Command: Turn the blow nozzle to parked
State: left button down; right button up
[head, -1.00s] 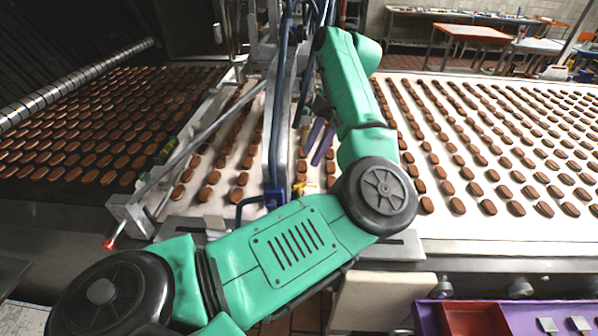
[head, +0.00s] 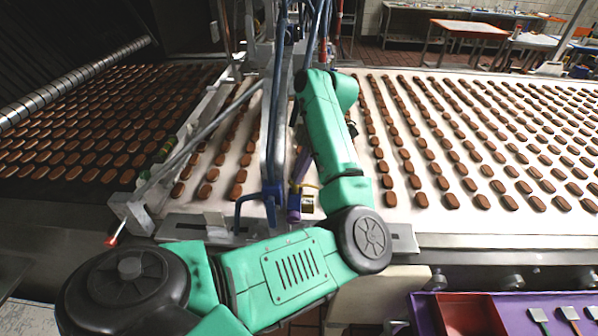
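My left arm (head: 325,135) comes in from the lower left, bends at a round black joint and reaches up over the belt. Purple parts that look like my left gripper's fingers (head: 297,200) point down beside the blue upright, close to a small yellow-and-white part (head: 308,203). The arm hides much of this gripper, so I cannot tell if it is open or touches anything. A blue bent lever (head: 240,212) sits at the foot of the upright; I cannot tell which part is the blow nozzle or its setting. My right gripper is not in view.
Rows of brown biscuits cover the white belt (head: 420,217) on the right and the dark belt (head: 22,193) on the left. A grey slanted bar with a red tip (head: 112,240) crosses left of the upright. A purple-edged red tray (head: 470,318) stands at lower right.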

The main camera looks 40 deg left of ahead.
pick_arm(q)
jog(key=shift+f, duration=0.15)
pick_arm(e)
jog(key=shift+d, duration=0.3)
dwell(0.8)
pick_arm(q)
jog(key=c, duration=0.8)
grip_release()
jog(key=shift+d, duration=0.1)
jog(key=shift+c, duration=0.2)
jog(key=shift+w+r, duration=0.1)
jog(key=shift+r, duration=0.25)
jog(key=p+v, duration=0.3)
jog(key=v, duration=1.1)
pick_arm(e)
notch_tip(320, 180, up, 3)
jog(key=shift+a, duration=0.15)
